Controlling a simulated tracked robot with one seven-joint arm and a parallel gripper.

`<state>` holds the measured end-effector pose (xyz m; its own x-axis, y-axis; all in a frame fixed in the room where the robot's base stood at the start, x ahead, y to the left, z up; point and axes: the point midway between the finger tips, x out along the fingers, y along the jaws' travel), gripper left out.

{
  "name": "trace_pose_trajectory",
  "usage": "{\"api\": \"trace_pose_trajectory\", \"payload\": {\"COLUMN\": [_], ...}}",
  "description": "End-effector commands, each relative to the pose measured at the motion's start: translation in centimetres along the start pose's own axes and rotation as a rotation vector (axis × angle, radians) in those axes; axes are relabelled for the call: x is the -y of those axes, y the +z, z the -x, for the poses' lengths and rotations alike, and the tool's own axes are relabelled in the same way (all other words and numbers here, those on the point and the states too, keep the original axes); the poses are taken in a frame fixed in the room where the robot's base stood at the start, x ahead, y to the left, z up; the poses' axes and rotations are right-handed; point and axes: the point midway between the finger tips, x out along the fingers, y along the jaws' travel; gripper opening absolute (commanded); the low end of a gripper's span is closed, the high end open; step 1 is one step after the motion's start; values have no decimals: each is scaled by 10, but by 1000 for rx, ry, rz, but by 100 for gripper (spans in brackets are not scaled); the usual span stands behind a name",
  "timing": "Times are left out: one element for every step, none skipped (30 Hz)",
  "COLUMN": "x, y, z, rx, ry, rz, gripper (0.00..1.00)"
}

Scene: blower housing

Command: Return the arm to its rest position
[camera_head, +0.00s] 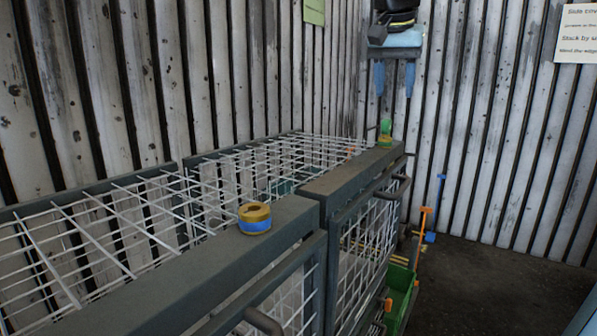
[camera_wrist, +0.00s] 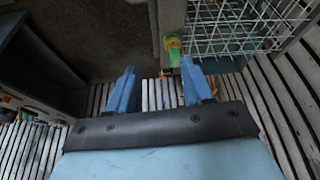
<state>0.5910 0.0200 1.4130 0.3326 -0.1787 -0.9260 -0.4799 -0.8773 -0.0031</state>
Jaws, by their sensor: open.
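My gripper shows at the top of the head view (camera_head: 392,78), in front of the far corrugated wall, with its two blue fingers pointing down and spread apart. In the wrist view my gripper (camera_wrist: 160,88) is open, with nothing between its blue fingers. A green and yellow tape roll (camera_head: 385,131) stands on the far end of the cage's top rail, below my gripper in the head view. It also shows in the wrist view (camera_wrist: 173,46), beyond the fingertips and apart from them.
A wire-mesh cage (camera_head: 270,215) with dark rails runs along the left wall. A yellow and blue tape roll (camera_head: 255,218) lies on its near rail. A green bin (camera_head: 401,290) and orange and blue long-handled tools (camera_head: 424,225) stand at its right. The floor (camera_head: 480,280) at right is clear.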

Motion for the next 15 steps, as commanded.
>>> {"api": "trace_pose_trajectory", "payload": {"x": [-12,-17,-24,-29,-34,-41,-46,-50,-56,-61,-66,-71,-76,-80,-85], "y": [16,24,36,45,54,66,75,84,97,106,116,130,139,149,162], "z": [-6,-11,-18,-23,-28,-35,-41,-46,-54,-60,-66,-75,-81,-88,-97], "rx": [0,-1,-2,-3,-5,-8,-10,-13,-17,-21,-25,-30,-36,-40,-46], "ry": [-15,-25,-39,-48,-58,-72,-80,-89,-103,-111,-119,-132,-140,-147,-158], "rz": [30,52,79,101,121,147,167,186,211,229,246,270,287,304,325], "gripper": [51,51,51,51,51,51,51,51,51,51,51,51,51,51,51]}}
